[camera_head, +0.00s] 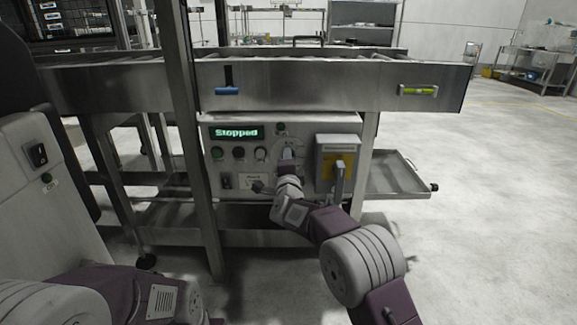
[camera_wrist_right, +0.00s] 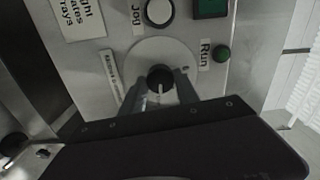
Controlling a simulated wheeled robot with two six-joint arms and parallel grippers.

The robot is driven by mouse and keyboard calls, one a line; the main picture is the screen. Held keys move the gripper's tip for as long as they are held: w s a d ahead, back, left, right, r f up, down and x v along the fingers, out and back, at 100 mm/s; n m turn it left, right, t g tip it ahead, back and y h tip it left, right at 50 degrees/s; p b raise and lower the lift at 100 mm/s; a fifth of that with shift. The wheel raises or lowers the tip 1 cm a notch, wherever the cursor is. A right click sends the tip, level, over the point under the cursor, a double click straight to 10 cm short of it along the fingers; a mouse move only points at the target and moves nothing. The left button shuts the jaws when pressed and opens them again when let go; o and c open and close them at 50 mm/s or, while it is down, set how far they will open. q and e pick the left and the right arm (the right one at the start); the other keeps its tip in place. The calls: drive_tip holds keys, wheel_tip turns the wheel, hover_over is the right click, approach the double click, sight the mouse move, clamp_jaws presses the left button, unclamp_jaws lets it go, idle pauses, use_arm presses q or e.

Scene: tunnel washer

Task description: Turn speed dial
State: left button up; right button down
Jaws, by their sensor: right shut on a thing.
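The speed dial (camera_wrist_right: 160,75) is a black round knob on a pale round plate, seen in the right wrist view. Its white pointer line points down in that view. My right gripper (camera_wrist_right: 160,88) is shut on the dial, with one finger on each side of it. In the head view my right gripper (camera_head: 287,156) is at the control panel (camera_head: 212,190) and largely hides the dial. The display (camera_head: 236,132) on the panel reads "Stopped". My left arm shows at the lower left of the head view, but its gripper is not visible.
In the head view a yellow switch with a grey box (camera_head: 337,142) stands right of my right gripper. Round buttons (camera_head: 239,153) sit to the left. A metal conveyor beam (camera_head: 320,92) runs above the panel. In the wrist view a green button (camera_wrist_right: 222,54) is beside the dial.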

drive_tip(key=shift+m, duration=0.5)
drive_tip(key=c, duration=0.9)
unclamp_jaws()
drive_tip(key=s+p, duration=0.2)
drive_tip(key=s, duration=0.7)
